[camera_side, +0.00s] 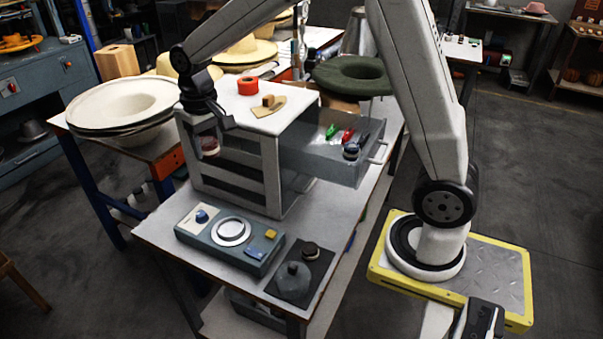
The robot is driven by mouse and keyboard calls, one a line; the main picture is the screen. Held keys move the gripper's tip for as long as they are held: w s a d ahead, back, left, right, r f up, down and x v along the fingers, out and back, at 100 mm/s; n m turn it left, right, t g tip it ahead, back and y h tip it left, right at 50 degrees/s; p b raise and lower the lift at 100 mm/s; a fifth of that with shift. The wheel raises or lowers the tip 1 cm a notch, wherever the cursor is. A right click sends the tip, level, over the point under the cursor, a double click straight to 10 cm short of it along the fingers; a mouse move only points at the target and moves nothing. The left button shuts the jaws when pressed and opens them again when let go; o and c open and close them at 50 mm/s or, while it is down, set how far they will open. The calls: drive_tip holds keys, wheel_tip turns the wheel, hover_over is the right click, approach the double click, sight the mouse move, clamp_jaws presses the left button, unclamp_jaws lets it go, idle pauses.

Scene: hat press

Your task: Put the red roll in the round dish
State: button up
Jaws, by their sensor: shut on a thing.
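A bright red roll (248,85) lies on the white top of the small cabinet. A round dish with a pale rim (232,231) is set in the middle of the blue-grey console on the table. My gripper (218,124) is at the cabinet's left front corner, left of the red roll and apart from it. It points down and is shut on a small dark reddish-brown round piece (210,146), just below its jaws. The jaws' grip on that piece is small and partly hidden. The dish looks empty.
An open drawer (345,165) juts right from the cabinet (235,165), with green, red and dark small items. A tan piece with a brown block (267,103) lies on the cabinet top. A dark mat (300,278) holds a grey knobbed block. Hats stand behind and left.

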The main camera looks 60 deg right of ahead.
drive_tip(key=s+f+n, duration=0.3)
drive_tip(key=s+f, duration=0.2)
drive_tip(key=f, duration=0.6)
drive_tip(key=s+r+m, duration=0.3)
drive_tip(key=s+m, duration=0.1)
drive_tip(key=s, duration=0.6)
drive_tip(key=shift+d+m, duration=0.2)
drive_tip(key=shift+m, duration=0.2)
drive_tip(key=w+f, duration=0.3)
drive_tip(key=w, duration=0.1)
drive_tip(key=w+f, duration=0.3)
drive_tip(key=w, duration=0.1)
drive_tip(key=w+f, duration=0.2)
drive_tip(key=w, duration=0.2)
drive_tip(key=shift+w+f, duration=0.7)
